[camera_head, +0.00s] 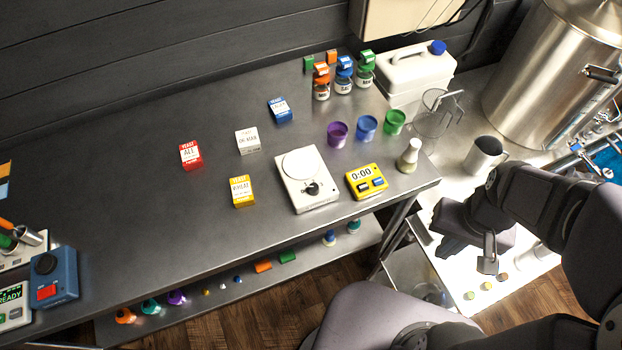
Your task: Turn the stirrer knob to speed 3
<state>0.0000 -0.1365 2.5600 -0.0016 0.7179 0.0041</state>
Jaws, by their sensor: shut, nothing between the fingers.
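The stirrer (304,178) is a white box with a round white plate on top, standing near the front edge of the dark table. Its black knob (312,188) is on the front part of the box. The speed that the knob points to is too small to read. My gripper (487,262) is at the right, beyond the table's right end and over the lower pale surface. It is well apart from the stirrer, shut and empty.
Purple (338,134), blue (367,127) and green (394,122) cups stand behind. A yellow yeast box (241,191) is to the left. The table's left middle is clear.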

